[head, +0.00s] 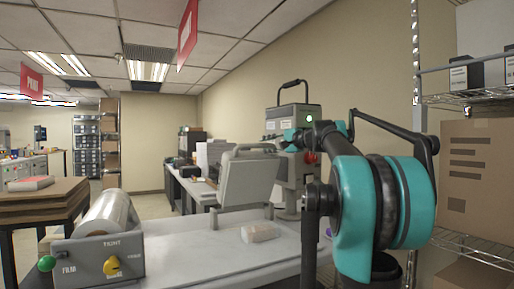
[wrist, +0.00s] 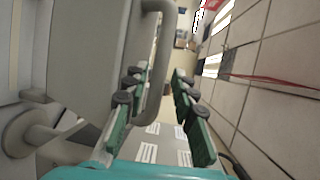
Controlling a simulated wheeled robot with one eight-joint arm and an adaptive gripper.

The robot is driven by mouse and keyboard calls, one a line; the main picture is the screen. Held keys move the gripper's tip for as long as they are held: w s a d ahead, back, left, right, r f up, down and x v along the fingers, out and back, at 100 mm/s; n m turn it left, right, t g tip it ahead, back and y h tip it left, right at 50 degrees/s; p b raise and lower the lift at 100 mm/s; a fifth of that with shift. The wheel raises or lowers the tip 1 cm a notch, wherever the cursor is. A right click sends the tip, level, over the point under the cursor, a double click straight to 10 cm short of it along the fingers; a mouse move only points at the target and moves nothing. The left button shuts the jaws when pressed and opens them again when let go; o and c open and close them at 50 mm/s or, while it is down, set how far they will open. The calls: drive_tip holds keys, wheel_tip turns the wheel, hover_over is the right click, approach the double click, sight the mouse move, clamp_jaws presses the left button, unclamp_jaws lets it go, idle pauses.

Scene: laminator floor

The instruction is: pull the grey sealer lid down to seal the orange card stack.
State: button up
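The grey sealer lid (head: 247,180) stands raised and tilted on the bench, with a bar handle (head: 252,147) along its top edge. The lid also fills the left of the wrist view (wrist: 95,65), where its handle (wrist: 165,65) runs between the fingers, nearer the left one. My gripper (wrist: 161,80) is open, with green pads apart and not closed on the handle. In the head view my arm mostly hides it. A small wrapped card stack (head: 261,232) lies on the bench below the lid; it looks pale, with little orange showing.
A film roll (head: 105,214) in a grey box with green and yellow knobs stands at the bench's left. A grey machine (head: 297,125) with a red knob stands behind the lid. A wire shelf with cartons (head: 478,180) is at the right. The bench front (head: 200,258) is clear.

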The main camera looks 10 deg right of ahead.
sight(259, 146)
drive_tip(key=shift+x, duration=2.35)
clamp_jaws()
